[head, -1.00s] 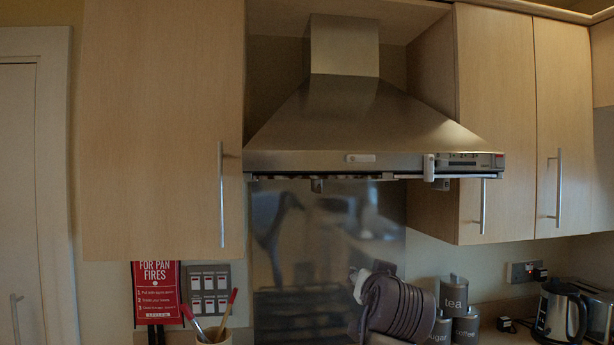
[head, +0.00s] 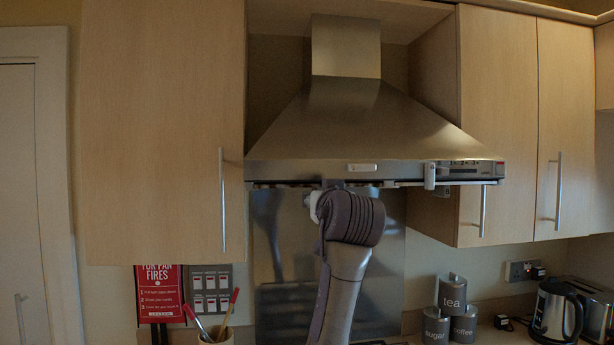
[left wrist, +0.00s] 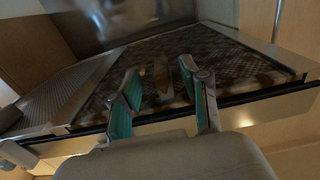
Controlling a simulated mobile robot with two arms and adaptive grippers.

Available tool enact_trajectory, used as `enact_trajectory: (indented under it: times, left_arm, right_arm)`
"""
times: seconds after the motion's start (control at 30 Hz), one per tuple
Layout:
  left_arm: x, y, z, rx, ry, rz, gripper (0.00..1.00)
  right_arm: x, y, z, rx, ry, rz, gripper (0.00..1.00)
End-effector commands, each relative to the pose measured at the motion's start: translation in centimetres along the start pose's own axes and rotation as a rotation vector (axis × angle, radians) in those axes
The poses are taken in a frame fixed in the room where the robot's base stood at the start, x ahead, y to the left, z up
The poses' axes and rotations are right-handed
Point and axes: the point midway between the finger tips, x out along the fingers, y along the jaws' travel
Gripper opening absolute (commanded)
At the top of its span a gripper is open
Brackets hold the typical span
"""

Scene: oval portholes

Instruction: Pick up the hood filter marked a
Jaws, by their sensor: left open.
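The range hood (head: 350,130) hangs between the wall cupboards. Its underside shows in the left wrist view, with a dark mesh filter panel (left wrist: 245,68) on the right and a lighter perforated panel (left wrist: 62,92) on the left. No letter mark is legible on either, so I cannot tell which is marked a. My left gripper (left wrist: 155,95) is open below the dark mesh panel, its teal-padded fingers apart. A small blurred brownish piece (left wrist: 161,76) shows between the fingers; contact cannot be told. In the head view my left wrist hides most of the gripper. My right gripper is not in view.
The hood's front edge (head: 280,171) is close to my wrist. Cupboards flank the hood at left (head: 165,130) and right (head: 497,120). Below stand canisters (head: 452,293), a kettle (head: 557,310) and a utensil pot (head: 215,337).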

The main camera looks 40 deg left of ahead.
Motion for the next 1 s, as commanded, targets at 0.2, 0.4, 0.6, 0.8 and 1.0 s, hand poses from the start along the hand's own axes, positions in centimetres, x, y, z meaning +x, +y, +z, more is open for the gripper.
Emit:
enact_trajectory:
  times: [0.2,0.4,0.6,0.8,1.0]
  left_arm:
    - [2.9,-0.4,0.1,0.006,-0.004,-0.003,0.46]
    - [5.0,-0.4,0.4,0.002,-0.002,-0.002,0.46]
    - [5.1,-0.3,0.7,0.0,-0.001,0.0,0.46]
    - [5.1,-0.3,0.6,0.001,-0.001,0.0,0.21]
    - [5.1,-0.3,0.6,0.001,-0.001,0.0,0.0]
  right_arm:
    - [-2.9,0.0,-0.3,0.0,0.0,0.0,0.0]
    - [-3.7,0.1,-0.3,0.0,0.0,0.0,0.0]
    - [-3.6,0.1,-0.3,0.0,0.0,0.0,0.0]
    - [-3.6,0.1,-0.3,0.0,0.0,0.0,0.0]
    - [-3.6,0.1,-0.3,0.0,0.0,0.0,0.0]
